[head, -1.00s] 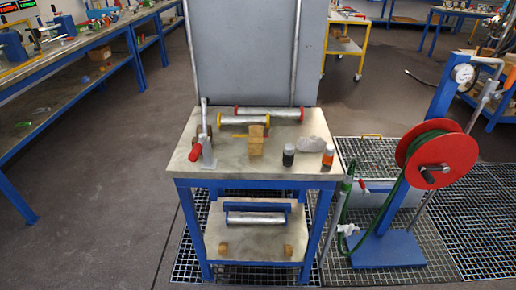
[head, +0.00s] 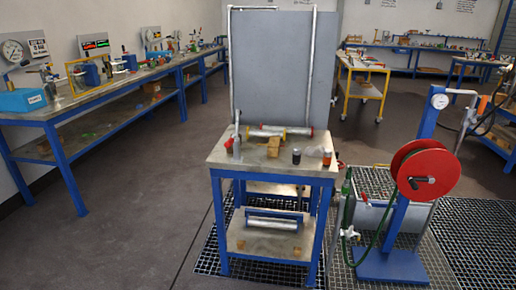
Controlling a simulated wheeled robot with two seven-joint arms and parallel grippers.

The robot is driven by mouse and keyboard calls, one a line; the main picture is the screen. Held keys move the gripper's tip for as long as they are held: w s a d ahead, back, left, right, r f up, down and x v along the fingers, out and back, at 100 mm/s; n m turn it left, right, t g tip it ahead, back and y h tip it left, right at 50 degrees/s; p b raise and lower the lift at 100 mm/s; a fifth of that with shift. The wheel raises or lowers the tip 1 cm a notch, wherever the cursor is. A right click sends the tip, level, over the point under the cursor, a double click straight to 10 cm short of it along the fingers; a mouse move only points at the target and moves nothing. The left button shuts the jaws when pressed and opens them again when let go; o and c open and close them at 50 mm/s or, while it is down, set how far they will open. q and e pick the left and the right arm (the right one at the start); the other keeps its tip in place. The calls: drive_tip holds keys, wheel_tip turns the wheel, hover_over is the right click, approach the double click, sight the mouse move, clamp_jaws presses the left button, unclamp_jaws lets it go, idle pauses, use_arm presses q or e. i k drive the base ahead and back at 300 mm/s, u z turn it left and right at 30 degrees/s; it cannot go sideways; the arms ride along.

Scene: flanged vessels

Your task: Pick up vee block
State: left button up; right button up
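A tan wooden block (head: 273,147), which may be the vee block, stands on the top of the blue-framed table, in front of the metal spools. Two small wooden blocks also lie on the lower shelf, one at the left (head: 241,244) and one at the right (head: 296,251). The view is too small to tell whether any of them has a V notch. Neither of my grippers shows in the head view.
The blue-framed table (head: 225,157) also carries a red-handled lever tool (head: 230,146), flanged spools (head: 280,132) and small bottles (head: 296,156). A grey panel (head: 272,70) rises behind it. A red hose reel (head: 408,165) stands right; floor at left is clear.

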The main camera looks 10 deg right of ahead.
sight(273, 147)
drive_tip(key=u, duration=0.55)
drive_tip(key=i, duration=0.8)
drive_tip(key=u, duration=0.25)
